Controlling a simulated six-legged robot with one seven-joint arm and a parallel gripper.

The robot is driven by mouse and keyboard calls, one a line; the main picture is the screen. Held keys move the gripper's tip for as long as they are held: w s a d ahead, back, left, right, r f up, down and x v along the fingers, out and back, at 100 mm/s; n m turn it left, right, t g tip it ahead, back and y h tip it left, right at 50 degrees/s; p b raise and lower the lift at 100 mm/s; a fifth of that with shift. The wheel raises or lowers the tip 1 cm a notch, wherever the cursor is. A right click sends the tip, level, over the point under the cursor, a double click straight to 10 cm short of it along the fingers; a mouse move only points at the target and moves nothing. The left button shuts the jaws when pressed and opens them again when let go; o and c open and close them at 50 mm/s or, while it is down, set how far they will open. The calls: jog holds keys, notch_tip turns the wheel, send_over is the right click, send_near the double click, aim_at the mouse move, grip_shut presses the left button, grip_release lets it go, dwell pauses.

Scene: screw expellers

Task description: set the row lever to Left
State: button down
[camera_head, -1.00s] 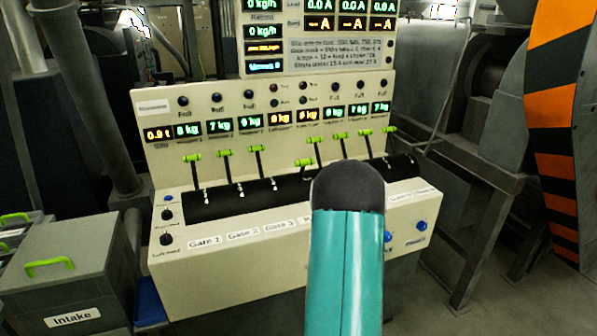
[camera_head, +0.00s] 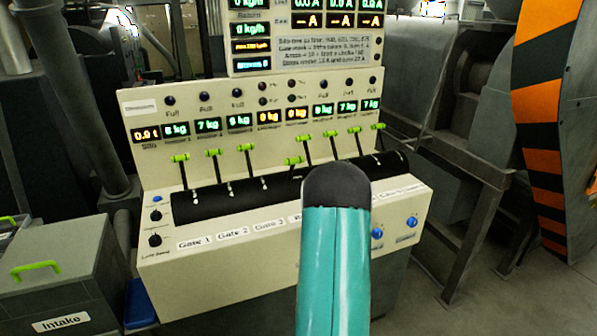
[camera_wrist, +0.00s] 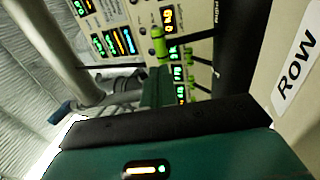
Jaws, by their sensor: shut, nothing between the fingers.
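The control panel (camera_head: 215,262) has a row of levers with green handles. One handle (camera_head: 293,161) sits lower than the others, just above my arm, above a label (camera_head: 294,220) starting with R; it looks like the row lever. My arm covers the rest of that label and the lever's base. In the wrist view, the ROW label (camera_wrist: 297,62) is at the right, and a green lever handle (camera_wrist: 158,45) is close beyond my gripper (camera_wrist: 157,82). My gripper is shut and empty; whether it touches the handle cannot be told. In the head view my arm hides it.
Three gate levers stand at the left, the first with its handle (camera_head: 180,157) furthest left. Several levers (camera_head: 354,130) stand close together to the right. An Intake bin (camera_head: 58,265) is at lower left. A dark metal stand (camera_head: 478,190) and bare floor are at right.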

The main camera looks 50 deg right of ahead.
aim_at(295, 163)
jog(key=x, duration=0.8)
jog(key=shift+w+d+r, duration=0.1)
jog(key=shift+w+r, duration=0.05)
jog(key=shift+w, duration=0.05)
